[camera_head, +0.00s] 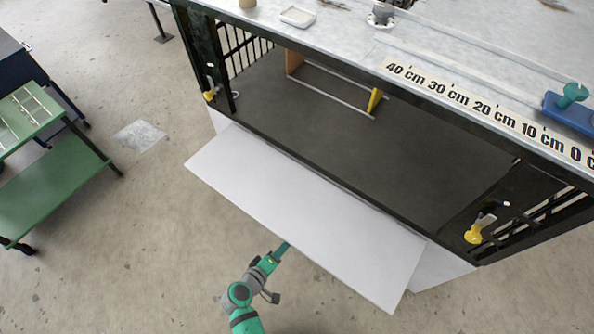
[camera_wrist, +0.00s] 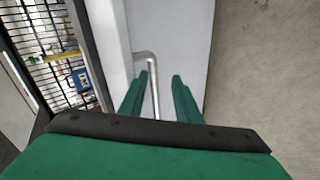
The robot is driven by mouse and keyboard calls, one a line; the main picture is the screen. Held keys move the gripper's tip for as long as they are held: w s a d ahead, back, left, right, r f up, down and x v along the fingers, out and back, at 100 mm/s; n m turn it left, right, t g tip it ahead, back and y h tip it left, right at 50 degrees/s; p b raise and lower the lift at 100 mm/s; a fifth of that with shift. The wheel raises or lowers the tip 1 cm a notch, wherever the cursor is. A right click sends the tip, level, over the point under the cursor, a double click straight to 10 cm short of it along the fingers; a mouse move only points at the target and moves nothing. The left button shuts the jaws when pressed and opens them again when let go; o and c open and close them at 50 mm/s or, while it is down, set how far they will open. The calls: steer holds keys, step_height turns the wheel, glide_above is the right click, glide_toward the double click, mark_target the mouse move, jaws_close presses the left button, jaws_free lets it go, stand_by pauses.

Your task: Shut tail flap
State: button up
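The tail flap (camera_head: 305,215) is a long pale grey panel, hanging open and sloping outward from the lower front edge of the dark bay. My gripper (camera_head: 285,246) is at the flap's outer long edge, near its middle. In the wrist view, my gripper (camera_wrist: 160,77) shows two green fingers apart. A bent metal bar (camera_wrist: 150,56) runs down into the gap between them, closer to the left finger. I cannot tell whether they touch. The pale panel (camera_wrist: 180,40) fills the middle behind the fingers.
Yellow-handled latches sit at the bay's left post (camera_head: 211,94) and right post (camera_head: 474,234). A worktop with a centimetre scale (camera_head: 480,106) lies above the bay. A green cart (camera_head: 50,185) stands at far left. The concrete floor (camera_head: 150,240) around my arm is clear.

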mark_target(280, 223)
steer(key=w+r+h, duration=0.1)
steer(key=w+r, duration=0.1)
steer(key=r, duration=0.1)
steer(key=w+r+h, duration=0.2)
steer(key=w+r, duration=0.1)
steer(key=w+r+t+h, duration=0.1)
steer(key=w+r+h, duration=0.1)
steer(key=w+r, duration=0.1)
steer(key=shift+w+a+r, duration=0.25)
steer(key=shift+a+r, duration=0.1)
steer(key=shift+r, duration=0.1)
steer(key=w+a+r+m+h, duration=0.1)
steer(key=w+r+m+h, duration=0.15)
steer(key=r, duration=0.25)
steer(key=w+a+r+m+h, duration=0.1)
steer(key=w+a+r+h, duration=0.15)
steer(key=r, duration=0.35)
steer(key=w+d+r+h, duration=0.1)
steer(key=w+d, duration=0.3)
steer(key=d, duration=0.5)
steer(key=shift+d+r, duration=0.25)
steer(key=shift+r, duration=0.2)
jaws_close()
